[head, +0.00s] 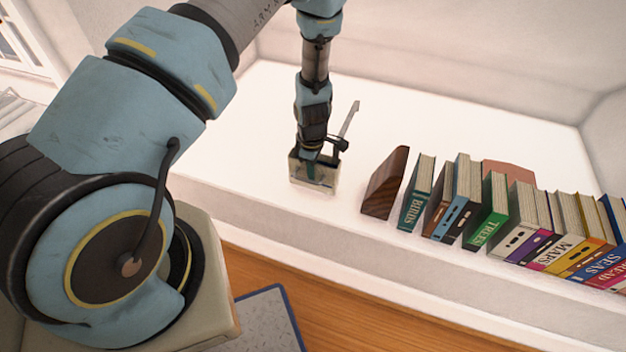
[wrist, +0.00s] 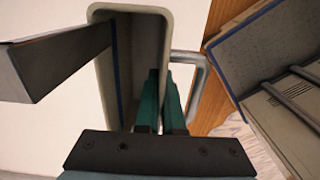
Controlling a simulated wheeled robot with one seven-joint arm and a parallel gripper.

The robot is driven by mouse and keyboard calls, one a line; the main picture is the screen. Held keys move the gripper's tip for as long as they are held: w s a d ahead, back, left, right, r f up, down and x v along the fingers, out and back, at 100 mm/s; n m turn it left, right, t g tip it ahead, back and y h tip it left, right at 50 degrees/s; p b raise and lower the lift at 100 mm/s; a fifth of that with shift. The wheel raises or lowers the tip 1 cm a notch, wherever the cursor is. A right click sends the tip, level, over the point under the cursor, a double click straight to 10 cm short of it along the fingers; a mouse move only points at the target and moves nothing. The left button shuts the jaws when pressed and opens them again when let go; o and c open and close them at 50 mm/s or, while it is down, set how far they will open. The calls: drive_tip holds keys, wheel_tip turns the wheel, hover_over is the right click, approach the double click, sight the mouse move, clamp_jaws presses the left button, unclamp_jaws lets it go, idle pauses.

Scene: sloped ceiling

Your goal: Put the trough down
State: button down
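The trough (head: 299,172) is a small cream, open-topped box. It is at the end of my arm in the head view, over the white ledge. The wrist view shows the trough from above (wrist: 103,90), with a pale rim and a handle (wrist: 204,82) on its right side. My gripper (wrist: 164,85) has its two teal fingers close together at the trough's right wall, which appears pinched between them. In the head view my gripper (head: 318,162) reaches down into the trough's top. I cannot tell whether the trough's base touches the ledge.
A brown wooden bookend (head: 385,183) and a row of books (head: 487,215) stand right of the trough. A blue-edged grey panel (wrist: 255,45) is at right in the wrist view.

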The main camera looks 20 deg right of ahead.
sight(312, 188)
drive_tip(key=shift+f, duration=1.45)
drive_tip(key=shift+f, duration=0.15)
drive_tip(key=c, duration=1)
unclamp_jaws()
drive_tip(key=shift+c, duration=0.2)
